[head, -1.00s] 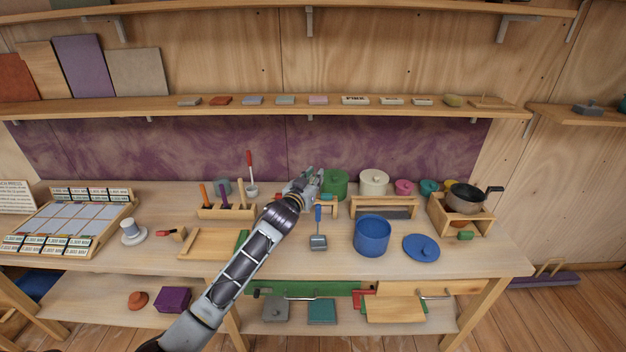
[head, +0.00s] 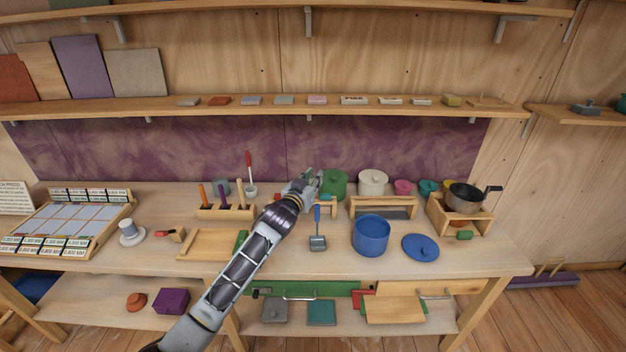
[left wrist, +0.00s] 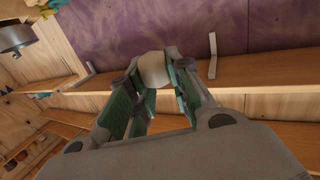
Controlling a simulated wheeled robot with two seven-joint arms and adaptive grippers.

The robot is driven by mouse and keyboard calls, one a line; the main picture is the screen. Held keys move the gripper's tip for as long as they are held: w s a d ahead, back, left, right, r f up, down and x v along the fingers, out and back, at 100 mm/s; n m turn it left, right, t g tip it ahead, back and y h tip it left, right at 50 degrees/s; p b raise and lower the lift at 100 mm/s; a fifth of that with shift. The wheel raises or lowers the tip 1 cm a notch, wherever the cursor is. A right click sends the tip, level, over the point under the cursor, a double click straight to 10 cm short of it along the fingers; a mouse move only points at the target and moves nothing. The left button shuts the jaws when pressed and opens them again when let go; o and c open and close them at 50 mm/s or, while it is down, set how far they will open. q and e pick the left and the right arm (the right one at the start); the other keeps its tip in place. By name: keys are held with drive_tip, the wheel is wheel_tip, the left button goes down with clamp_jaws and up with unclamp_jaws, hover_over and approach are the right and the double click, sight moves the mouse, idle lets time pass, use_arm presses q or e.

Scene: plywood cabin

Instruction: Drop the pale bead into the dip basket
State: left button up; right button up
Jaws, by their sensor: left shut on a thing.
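My left gripper (head: 312,181) reaches over the back of the bench, just left of the green pot. In the left wrist view my left gripper (left wrist: 154,82) is shut on the pale bead (left wrist: 153,67), a rounded cream piece between the green finger pads. The bead cannot be made out in the head view. A small grey scoop-shaped piece with a blue handle (head: 318,242) lies on the bench below the gripper; it may be the dip basket, but I cannot tell for sure. My right gripper is not in view.
A blue pot (head: 371,236) and its blue lid (head: 421,247) stand to the right. A green pot (head: 335,184) is beside the gripper. A wooden rack of tools (head: 226,212) stands left. A long shelf (head: 240,107) crosses the wall above the bench.

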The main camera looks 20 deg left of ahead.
use_arm(q)
drive_tip(key=shift+f+b, duration=2.3)
drive_tip(key=shift+f, duration=0.3)
drive_tip(key=o, duration=1)
drive_tip(key=shift+s+a+r, duration=0.1)
drive_tip(key=shift+s+a, duration=0.1)
drive_tip(key=shift+s, duration=1.8)
drive_tip(key=shift+s+a+r, duration=0.1)
drive_tip(key=shift+s+a, duration=0.15)
drive_tip(key=shift+s, duration=1.7)
drive_tip(key=shift+s+a+r, duration=0.1)
drive_tip(key=shift+s+a, duration=0.1)
drive_tip(key=shift+s, duration=1.8)
